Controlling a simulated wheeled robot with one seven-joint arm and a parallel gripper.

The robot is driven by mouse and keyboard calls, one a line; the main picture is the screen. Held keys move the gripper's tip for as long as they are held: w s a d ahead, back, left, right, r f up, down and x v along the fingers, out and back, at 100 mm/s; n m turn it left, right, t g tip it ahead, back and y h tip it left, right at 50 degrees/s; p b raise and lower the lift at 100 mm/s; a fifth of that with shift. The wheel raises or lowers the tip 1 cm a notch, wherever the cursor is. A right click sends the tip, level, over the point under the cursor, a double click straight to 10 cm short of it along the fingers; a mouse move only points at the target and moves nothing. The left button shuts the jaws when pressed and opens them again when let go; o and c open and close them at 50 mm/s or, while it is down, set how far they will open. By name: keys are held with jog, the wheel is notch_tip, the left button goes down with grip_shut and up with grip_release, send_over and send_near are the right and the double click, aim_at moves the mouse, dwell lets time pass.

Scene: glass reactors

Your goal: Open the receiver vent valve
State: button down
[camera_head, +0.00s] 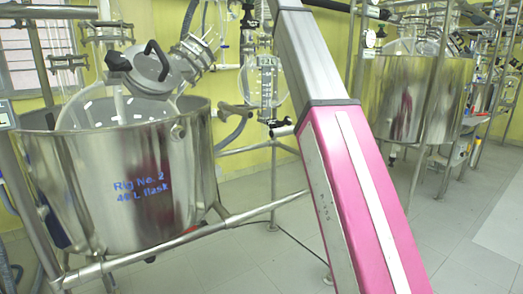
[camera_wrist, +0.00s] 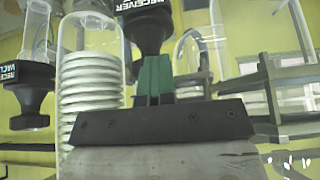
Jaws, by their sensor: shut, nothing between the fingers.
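In the wrist view, a black valve knob (camera_wrist: 146,22) with a white "RECEIVER" label is at the top centre; the rest of its label is not readable. The green fingers of my gripper (camera_wrist: 153,70) are shut together, with nothing between them. Their tips are right at the knob's lower end in the picture; I cannot tell whether they touch it. A second black knob (camera_wrist: 30,92), labelled "RECEIVER VACU...", is at the left, apart from the fingers. In the head view my arm rises out of the top edge, and the gripper is out of frame.
A glass coil condenser (camera_wrist: 90,75) stands just left of the fingers, and a curved glass tube (camera_wrist: 198,50) is at the right. In the head view, a steel bath (camera_head: 130,190) marked "Rig No. 2" stands left, a glass receiver (camera_head: 266,82) hangs mid-frame, and another bath (camera_head: 395,95) stands right.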

jog(key=shift+d+f, duration=0.3)
jog(key=shift+f, duration=0.05)
jog(key=shift+w+d, duration=0.15)
jog(key=shift+d, duration=0.15)
jog(key=shift+w+d, duration=0.2)
jog(key=shift+d, duration=0.1)
jog(key=shift+w+d, duration=0.2)
jog(key=shift+d, duration=0.05)
jog(key=shift+w, duration=0.1)
jog(key=shift+w+d, duration=0.25)
jog(key=shift+d, duration=0.05)
jog(key=shift+w, duration=0.1)
jog(key=shift+s+d+r, duration=0.1)
jog(key=shift+s+d, duration=0.05)
jog(key=shift+s, duration=0.05)
